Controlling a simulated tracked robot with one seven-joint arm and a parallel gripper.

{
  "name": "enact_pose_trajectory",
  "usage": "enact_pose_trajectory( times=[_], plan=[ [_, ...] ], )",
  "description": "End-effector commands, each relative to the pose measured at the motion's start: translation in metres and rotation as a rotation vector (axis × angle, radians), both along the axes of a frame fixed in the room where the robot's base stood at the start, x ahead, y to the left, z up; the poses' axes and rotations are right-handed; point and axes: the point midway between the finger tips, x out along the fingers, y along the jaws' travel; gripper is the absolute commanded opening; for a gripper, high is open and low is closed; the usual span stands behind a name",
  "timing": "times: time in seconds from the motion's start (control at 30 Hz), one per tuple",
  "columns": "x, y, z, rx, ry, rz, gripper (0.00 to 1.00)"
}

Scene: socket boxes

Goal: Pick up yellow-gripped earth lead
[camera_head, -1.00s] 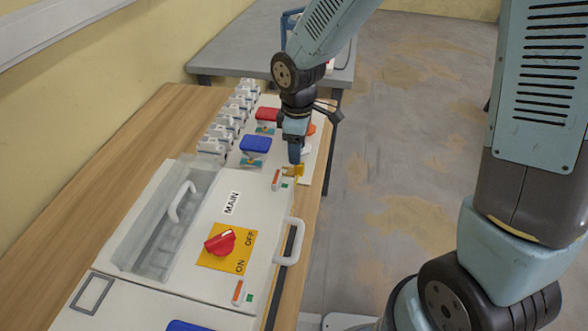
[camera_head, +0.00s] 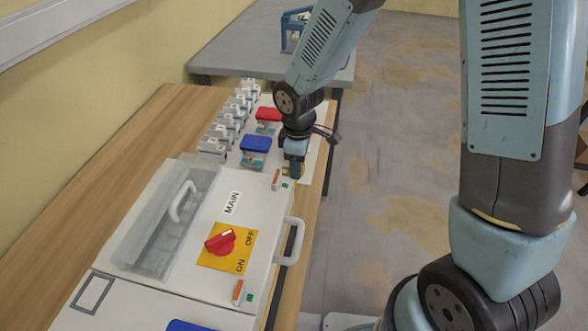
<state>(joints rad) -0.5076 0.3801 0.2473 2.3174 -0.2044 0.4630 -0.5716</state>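My gripper (camera_head: 295,172) points down over the right end of the white panel, beyond the MAIN box. A small yellow piece (camera_head: 299,168), likely the yellow grip of the earth lead, shows at the fingertips, mostly hidden by them. I cannot tell whether the fingers are closed on it. The rest of the lead is not clearly visible.
The white MAIN box (camera_head: 225,274) has a red switch (camera_head: 221,241) and a raised handle (camera_head: 292,241). Blue (camera_head: 255,144) and red (camera_head: 268,114) sockets and a row of grey-white breakers stand close left of my gripper. Open floor (camera_head: 400,180) lies to the right.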

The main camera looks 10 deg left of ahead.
Motion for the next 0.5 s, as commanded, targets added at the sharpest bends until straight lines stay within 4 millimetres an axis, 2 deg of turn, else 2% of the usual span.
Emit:
enact_pose_trajectory(
  times=[0.07, 0.4, 0.5],
  plan=[
    [0.0001, -0.0001, 0.0001, 0.000, 0.000, 0.000, 0.34],
    [0.0003, -0.0003, 0.0002, 0.000, 0.000, -0.001, 0.01],
    [0.0004, -0.0003, 0.0003, 0.000, 0.000, -0.001, 0.00]
  ],
)
